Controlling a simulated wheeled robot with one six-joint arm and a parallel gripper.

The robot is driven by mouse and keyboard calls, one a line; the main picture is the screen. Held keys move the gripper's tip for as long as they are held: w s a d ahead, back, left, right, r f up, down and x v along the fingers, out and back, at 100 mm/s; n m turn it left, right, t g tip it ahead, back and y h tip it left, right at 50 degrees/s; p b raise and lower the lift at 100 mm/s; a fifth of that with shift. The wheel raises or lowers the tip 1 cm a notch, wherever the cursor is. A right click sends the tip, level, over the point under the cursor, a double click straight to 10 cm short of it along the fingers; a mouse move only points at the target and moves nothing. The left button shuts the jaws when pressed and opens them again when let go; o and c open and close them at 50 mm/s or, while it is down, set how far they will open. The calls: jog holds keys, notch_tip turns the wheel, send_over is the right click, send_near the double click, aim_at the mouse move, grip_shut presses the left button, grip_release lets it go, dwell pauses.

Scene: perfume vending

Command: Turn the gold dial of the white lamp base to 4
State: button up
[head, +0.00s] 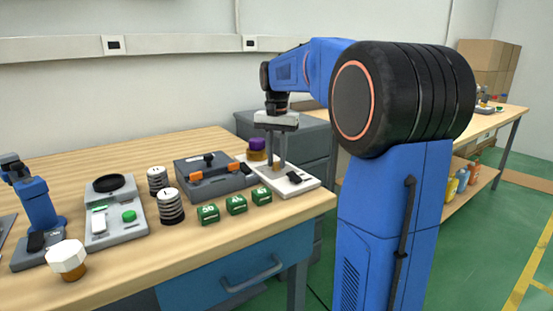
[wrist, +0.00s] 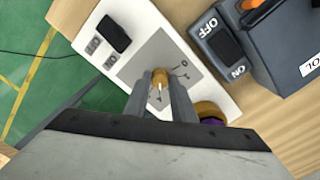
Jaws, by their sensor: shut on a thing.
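The white lamp base (head: 304,184) lies flat near the right end of the workbench. In the wrist view the white lamp base (wrist: 150,15) has a grey panel with dark marks and, at its middle, the gold dial (wrist: 160,77). My gripper (head: 277,165) points straight down over the base. In the wrist view its two fingers (wrist: 160,92) stand on either side of the gold dial and are shut on it. A pale line shows on the dial's top.
A gold and purple knob (head: 257,150) stands at the base's back end. A grey box with an orange part (head: 210,176) sits close on the left. Several green blocks (head: 237,204) line the front. The bench edge is close on the right.

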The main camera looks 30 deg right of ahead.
aim_at(277, 162)
jog(key=o, duration=1.1)
jog(key=shift+c, duration=0.2)
jog(key=shift+r, duration=0.1)
notch_tip(277, 162, up, 17)
jog(key=shift+r, duration=0.1)
